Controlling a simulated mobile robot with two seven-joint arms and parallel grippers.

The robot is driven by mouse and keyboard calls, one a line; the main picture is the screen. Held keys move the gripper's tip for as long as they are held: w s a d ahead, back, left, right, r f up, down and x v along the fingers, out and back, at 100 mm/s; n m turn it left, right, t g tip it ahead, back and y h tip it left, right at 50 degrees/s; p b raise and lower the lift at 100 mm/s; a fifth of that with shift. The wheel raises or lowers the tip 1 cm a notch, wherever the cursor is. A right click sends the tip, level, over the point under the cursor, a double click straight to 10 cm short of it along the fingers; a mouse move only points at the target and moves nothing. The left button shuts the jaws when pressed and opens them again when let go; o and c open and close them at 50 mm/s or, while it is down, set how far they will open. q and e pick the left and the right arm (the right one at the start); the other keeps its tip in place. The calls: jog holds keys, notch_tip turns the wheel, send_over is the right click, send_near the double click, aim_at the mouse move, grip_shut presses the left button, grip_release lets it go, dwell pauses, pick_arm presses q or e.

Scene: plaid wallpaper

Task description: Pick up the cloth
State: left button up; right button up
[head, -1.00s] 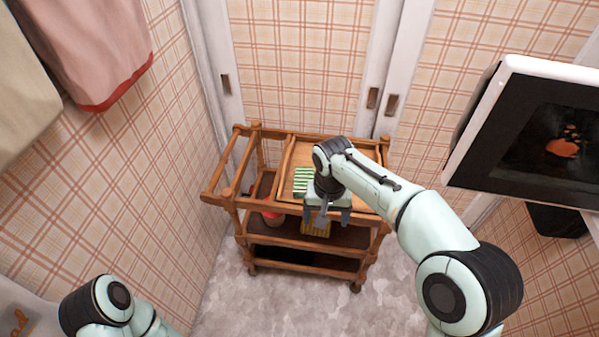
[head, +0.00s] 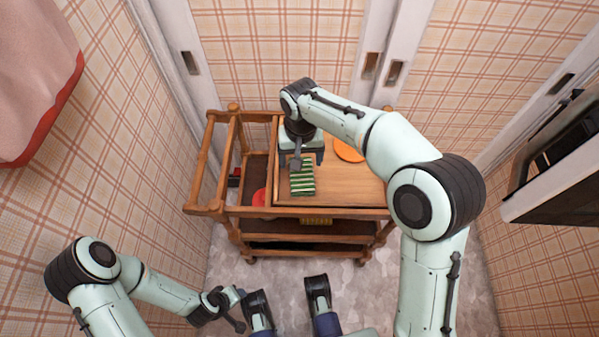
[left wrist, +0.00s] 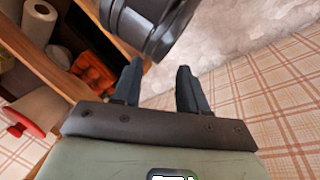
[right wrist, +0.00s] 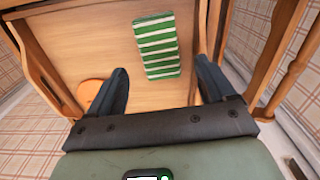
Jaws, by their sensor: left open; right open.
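The cloth (head: 302,180) is green with white stripes and lies flat on the wooden tray top of a trolley (head: 340,212). In the right wrist view the cloth (right wrist: 157,46) lies ahead, between and beyond the fingertips. My right gripper (head: 305,160) is open and empty, over the tray at the cloth's far end; its height above the cloth is hard to tell. Its fingers also show in the right wrist view (right wrist: 160,66). My left gripper (head: 228,306) is low in front of the trolley; the left wrist view shows its fingers apart and empty (left wrist: 160,68).
An orange round thing (head: 349,150) lies on the tray, right of the cloth. A red item (head: 259,197) and a yellow one (head: 316,221) are on the shelf below. Walls stand close left and behind; a dark screen (head: 560,155) juts in at right.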

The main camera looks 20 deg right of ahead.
jog(key=b, duration=0.1)
send_over(302, 178)
jog(key=f, duration=0.4)
jog(key=shift+a+f, duration=0.2)
jog(key=shift+f, duration=0.2)
notch_tip(302, 178, down, 5)
jog(key=shift+d+r+b, duration=0.1)
jog(key=shift+d+b, duration=0.05)
jog(key=shift+b, duration=0.8)
pick_arm(q)
jog(key=shift+t+y, duration=0.4)
jog(key=w+a+f, duration=0.1)
jog(key=f, duration=0.1)
jog(key=w+a+f, duration=0.1)
jog(key=w+f, duration=0.1)
jog(key=shift+w+a, duration=0.2)
jog(key=shift+w, duration=0.05)
jog(key=shift+r, duration=0.1)
pick_arm(e)
jog(key=shift+r, duration=0.1)
jog(key=shift+c, duration=0.3)
jog(key=c, duration=0.8)
